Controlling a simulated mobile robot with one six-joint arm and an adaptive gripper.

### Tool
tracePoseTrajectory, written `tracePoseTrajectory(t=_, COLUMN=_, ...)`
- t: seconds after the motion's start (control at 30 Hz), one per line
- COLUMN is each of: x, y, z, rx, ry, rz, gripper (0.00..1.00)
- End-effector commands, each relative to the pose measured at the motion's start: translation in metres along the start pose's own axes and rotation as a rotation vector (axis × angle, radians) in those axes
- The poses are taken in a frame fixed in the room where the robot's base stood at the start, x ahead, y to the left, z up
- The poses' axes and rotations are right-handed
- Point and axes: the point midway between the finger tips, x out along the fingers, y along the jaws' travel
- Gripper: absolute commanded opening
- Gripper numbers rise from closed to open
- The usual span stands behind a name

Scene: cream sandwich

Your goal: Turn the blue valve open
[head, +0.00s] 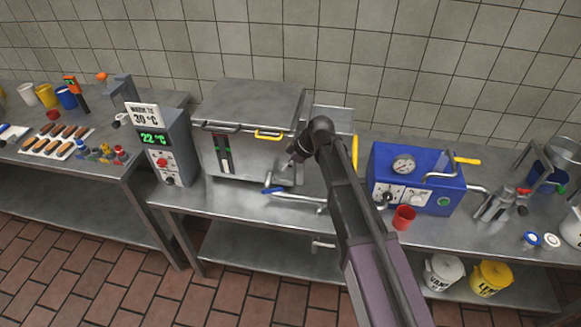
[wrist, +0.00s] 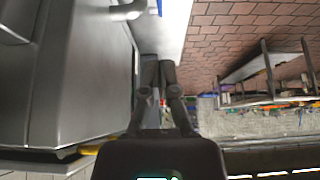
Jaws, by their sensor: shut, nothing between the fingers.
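The blue valve handle (head: 272,190) sits on a grey pipe (head: 300,198) low at the front of the steel tank (head: 245,155) in the head view. A blue piece, seemingly the handle, shows at the top edge of the wrist view (wrist: 158,7) beside a grey pipe end (wrist: 128,11). My gripper (head: 291,160) is at the tank's front right, above the handle and apart from it. In the wrist view its fingers (wrist: 158,64) are together and empty, pointing toward the blue piece. My arm hides part of the tank's right side.
A control box (head: 165,145) reading 22 °C stands left of the tank. A blue machine (head: 415,180) with a gauge and a red cup (head: 403,217) stand right of my arm. A yellow handle (head: 270,135) is on the tank's upper front.

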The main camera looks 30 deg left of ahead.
Motion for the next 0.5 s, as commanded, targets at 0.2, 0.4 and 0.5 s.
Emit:
tracePoseTrajectory(t=0.2, x=0.024, y=0.000, z=0.002, rx=-0.001, ry=0.000, rz=-0.001, gripper=0.00)
tracePoseTrajectory(t=0.4, x=0.042, y=0.000, z=0.002, rx=0.000, ry=0.000, rz=-0.001, gripper=0.00)
tracePoseTrajectory(t=0.5, x=0.051, y=0.000, z=0.002, rx=0.000, ry=0.000, rz=0.000, gripper=0.00)
